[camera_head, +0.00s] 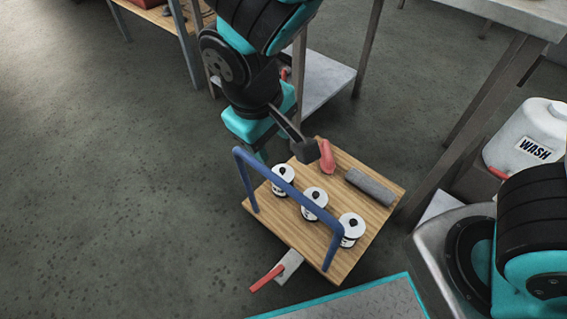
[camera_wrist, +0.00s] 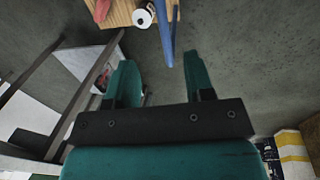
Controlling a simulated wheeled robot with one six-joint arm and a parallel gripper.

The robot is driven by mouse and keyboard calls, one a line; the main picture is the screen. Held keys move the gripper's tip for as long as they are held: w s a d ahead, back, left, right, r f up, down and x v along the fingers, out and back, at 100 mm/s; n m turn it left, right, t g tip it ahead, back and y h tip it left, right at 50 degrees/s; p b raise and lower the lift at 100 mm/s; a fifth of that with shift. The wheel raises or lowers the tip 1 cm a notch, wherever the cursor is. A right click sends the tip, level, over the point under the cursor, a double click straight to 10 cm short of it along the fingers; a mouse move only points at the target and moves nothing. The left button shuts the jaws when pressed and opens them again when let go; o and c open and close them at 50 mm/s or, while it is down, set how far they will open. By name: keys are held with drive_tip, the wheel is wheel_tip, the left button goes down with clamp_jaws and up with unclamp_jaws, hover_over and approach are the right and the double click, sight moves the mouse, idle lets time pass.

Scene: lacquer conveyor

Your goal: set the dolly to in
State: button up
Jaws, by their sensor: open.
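The dolly (camera_head: 347,157) is a low wooden platform with a blue tubular handle (camera_head: 290,181) standing along its left side. It stands on the floor in the head view. My gripper (camera_wrist: 157,65) is open and empty, with its two teal fingers spread in the wrist view. The blue handle (camera_wrist: 165,35) shows beyond and between the fingertips; I cannot tell whether it touches them. In the head view my arm hangs over the far left corner of the dolly, and its fingers are mostly hidden there.
The dolly carries several white cans, a grey roll (camera_head: 371,187) and a red cloth (camera_head: 326,156). A red lever (camera_head: 267,278) sticks out at its near edge. A white WASH jug (camera_head: 530,140) stands at right near table legs. The floor at left is clear.

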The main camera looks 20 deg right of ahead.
sight(283, 183)
drive_tip(key=d+f+b, duration=0.1)
drive_tip(key=f+b, duration=0.1)
drive_tip(key=f, duration=0.3)
drive_tip(key=w+f+b, duration=0.1)
drive_tip(key=f+b, duration=0.1)
drive_tip(key=f, duration=0.4)
drive_tip(key=w+d+f+b, duration=0.1)
drive_tip(key=f+b, duration=0.1)
drive_tip(key=f, duration=0.4)
drive_tip(key=shift+d+b, duration=0.3)
drive_tip(key=shift+d, duration=0.05)
drive_tip(key=shift+c, duration=0.4)
clamp_jaws()
